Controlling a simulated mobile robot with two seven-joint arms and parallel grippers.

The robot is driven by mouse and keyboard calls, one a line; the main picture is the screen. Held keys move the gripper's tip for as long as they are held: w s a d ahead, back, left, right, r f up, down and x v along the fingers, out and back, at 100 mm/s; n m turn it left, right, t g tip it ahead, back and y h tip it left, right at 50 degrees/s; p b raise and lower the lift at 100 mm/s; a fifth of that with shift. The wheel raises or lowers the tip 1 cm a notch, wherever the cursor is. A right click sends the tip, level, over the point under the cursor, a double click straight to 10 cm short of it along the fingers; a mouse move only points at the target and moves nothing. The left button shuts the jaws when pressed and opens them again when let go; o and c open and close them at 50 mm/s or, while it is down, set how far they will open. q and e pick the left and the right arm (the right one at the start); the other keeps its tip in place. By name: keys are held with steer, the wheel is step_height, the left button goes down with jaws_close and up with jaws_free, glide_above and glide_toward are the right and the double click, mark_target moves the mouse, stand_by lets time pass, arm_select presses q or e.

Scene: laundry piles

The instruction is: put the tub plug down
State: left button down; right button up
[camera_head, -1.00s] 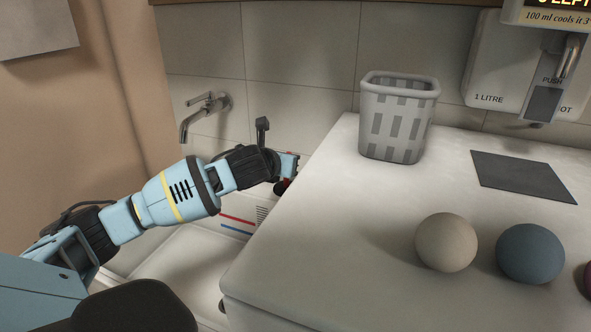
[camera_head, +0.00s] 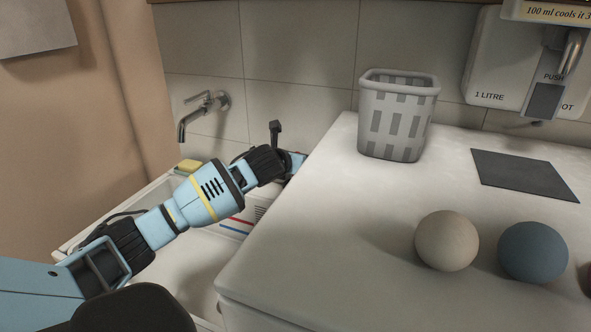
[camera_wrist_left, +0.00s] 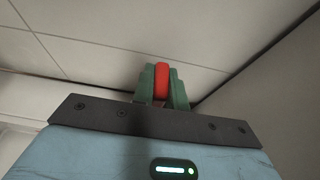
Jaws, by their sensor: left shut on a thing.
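In the left wrist view a red piece (camera_wrist_left: 162,80), which I take to be the tub plug, is held between the two green fingers of my left gripper (camera_wrist_left: 162,86). Only its rounded red edge shows. In the head view my left arm reaches in from the left over the sink, and the wrist is beside the left edge of the white worktop. My right gripper is in neither view.
The white worktop (camera_head: 330,235) carries a grey slatted basket (camera_head: 397,118), a beige ball (camera_head: 446,240), a blue ball (camera_head: 532,252) and a dark mat (camera_head: 523,174). A wall tap (camera_head: 203,108) hangs over the sink (camera_head: 150,195), where a yellow block (camera_head: 188,166) sits on the rim.

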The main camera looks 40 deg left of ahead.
arm_select(q)
step_height(320, 180, down, 3)
steer(key=shift+r, duration=0.1)
steer(key=shift+w+f, duration=0.15)
steer(key=shift+f, duration=0.25)
steer(key=c, duration=1.4)
jaws_free()
steer(key=p+v, duration=0.1)
steer(key=v, duration=1.1)
